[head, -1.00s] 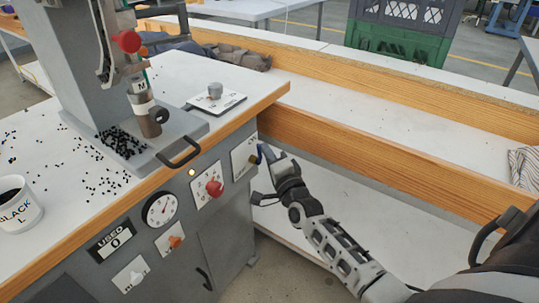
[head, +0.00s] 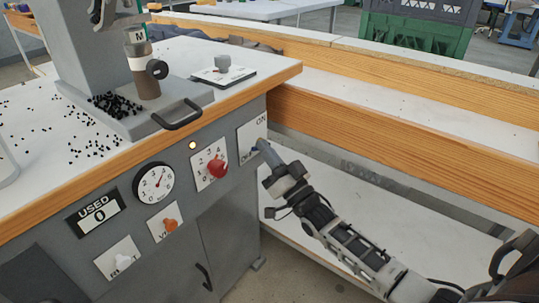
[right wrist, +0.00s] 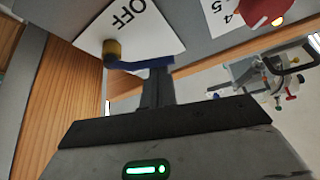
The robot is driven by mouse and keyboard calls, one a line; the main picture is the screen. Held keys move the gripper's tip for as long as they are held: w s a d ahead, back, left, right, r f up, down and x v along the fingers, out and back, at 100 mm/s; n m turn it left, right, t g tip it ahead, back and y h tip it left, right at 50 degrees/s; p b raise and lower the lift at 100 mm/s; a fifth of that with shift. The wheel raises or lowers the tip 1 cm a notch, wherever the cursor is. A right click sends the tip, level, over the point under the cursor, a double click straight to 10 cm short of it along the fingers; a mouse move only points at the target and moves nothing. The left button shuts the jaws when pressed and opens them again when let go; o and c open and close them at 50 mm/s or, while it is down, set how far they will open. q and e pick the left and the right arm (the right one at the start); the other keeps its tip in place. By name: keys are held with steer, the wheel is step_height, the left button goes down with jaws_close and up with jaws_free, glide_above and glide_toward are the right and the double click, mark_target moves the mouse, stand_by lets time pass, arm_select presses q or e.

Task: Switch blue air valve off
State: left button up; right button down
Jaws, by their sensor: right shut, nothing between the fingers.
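The blue air valve sits on a white plate (head: 246,133) at the right end of the grey press cabinet's front. "ON" shows at the plate's top in the head view; "OFF" shows in the right wrist view (right wrist: 146,20). The blue lever (right wrist: 148,64) reaches from a brass hub (right wrist: 112,50) to my right fingertips. In the head view only a bit of blue (head: 254,150) shows beside the fingers. My right gripper (head: 264,147) is shut with nothing held, its tips at the lever; contact looks likely but is not certain. My left gripper is out of view.
A red knob (head: 217,168), a gauge (head: 154,184), an orange switch (head: 170,223) and a white switch (head: 123,261) share the panel. A wood-edged bench (head: 390,139) stands to the right, above a low white shelf (head: 350,200).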

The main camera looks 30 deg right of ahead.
arm_select(q)
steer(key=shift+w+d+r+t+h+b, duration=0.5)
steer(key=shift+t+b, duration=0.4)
steer(key=shift+b, duration=0.75)
arm_select(e)
steer(key=shift+s+a+f+n+g+y, duration=0.1)
steer(key=shift+f+n+g+y, duration=0.2)
steer(key=shift+n+y, duration=0.8)
steer(key=shift+a+f+n+g+y, duration=0.1)
steer(key=shift+f+n+y, duration=0.5)
steer(key=shift+n, duration=0.9)
steer(key=shift+s+a+f+n+g+y, duration=0.1)
steer(key=shift+f+n+g+y, duration=0.1)
steer(key=shift+n+y, duration=0.95)
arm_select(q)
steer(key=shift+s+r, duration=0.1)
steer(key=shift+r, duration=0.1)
arm_select(e)
steer(key=shift+n, duration=0.25)
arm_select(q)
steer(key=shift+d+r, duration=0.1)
